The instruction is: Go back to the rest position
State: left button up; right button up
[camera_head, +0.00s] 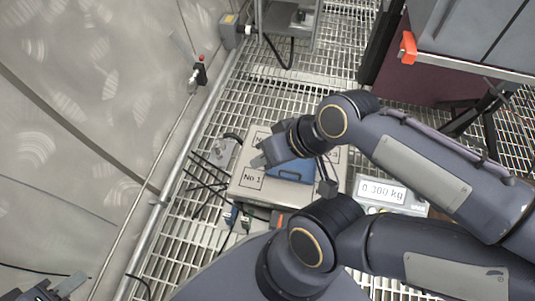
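One of my arms comes in from the right, and its gripper (268,152) hangs over a light grey box (238,198) marked "No 1" on the grating. A blue piece (291,170) shows right beside and below this gripper. I cannot tell whether the gripper touches it or how far its fingers stand apart. A dark grey piece at the bottom left corner (58,291) looks like my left gripper, cut off by the frame. Its fingers are too unclear to read.
A scale display (382,191) reading "0.300 kg" sits right of the box, close to my arms. A metal rail (196,143) and grey tunnel wall (85,95) run along the left. Cables lie left of the box. Grey equipment with an orange corner (408,47) stands upper right.

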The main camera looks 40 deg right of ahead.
notch_tip(320, 180, up, 35)
jog(key=p, duration=3.5)
jog(key=shift+s+d+r, duration=0.1)
